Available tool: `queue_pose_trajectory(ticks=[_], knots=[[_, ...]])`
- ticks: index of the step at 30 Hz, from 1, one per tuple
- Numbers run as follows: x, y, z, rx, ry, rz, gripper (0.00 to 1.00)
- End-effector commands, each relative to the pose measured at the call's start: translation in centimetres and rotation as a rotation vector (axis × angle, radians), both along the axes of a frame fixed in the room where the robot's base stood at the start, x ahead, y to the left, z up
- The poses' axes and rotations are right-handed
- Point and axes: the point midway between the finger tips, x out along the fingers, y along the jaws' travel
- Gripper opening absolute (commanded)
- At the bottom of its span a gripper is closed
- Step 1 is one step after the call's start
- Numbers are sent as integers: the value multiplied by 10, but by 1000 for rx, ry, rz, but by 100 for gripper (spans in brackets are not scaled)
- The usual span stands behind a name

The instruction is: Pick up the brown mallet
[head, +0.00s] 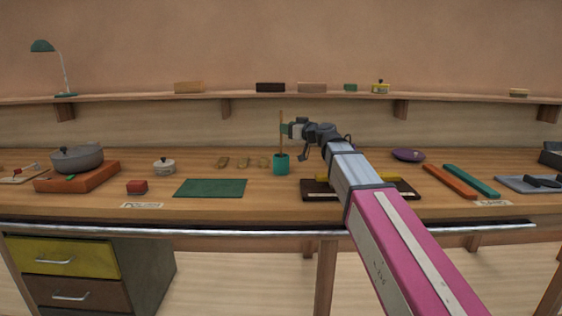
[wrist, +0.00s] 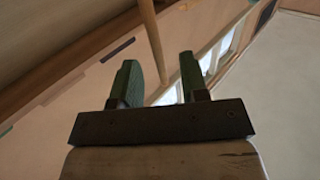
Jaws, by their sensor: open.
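A thin brown stick (head: 281,132), which looks like the brown mallet, stands upright in a teal cup (head: 281,166) on the workbench. Its lower end is hidden in the cup, and I cannot make out a mallet head. My gripper (head: 287,129) is at the stick's upper part, with its green fingers close beside it. In the wrist view the jaws (wrist: 158,58) are open and the stick (wrist: 152,35) runs down between the two fingers in the picture. I cannot tell whether either finger touches it.
A dark tray (head: 318,190) with yellow pieces lies under my arm. A green mat (head: 211,188) and a lidded pot (head: 164,167) are to the left. Orange (head: 450,181) and teal (head: 471,180) bars lie to the right. A shelf (head: 240,95) runs along the wall behind.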

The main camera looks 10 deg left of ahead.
Motion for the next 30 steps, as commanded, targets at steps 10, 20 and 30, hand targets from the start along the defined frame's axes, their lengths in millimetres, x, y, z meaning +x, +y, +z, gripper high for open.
queue_pose_trajectory(ticks=[10, 20, 30], knots=[[27, 36, -3, -1, 1, 1, 41], [27, 37, -3, 0, 0, 1, 11], [27, 37, -2, 1, 1, 1, 0]])
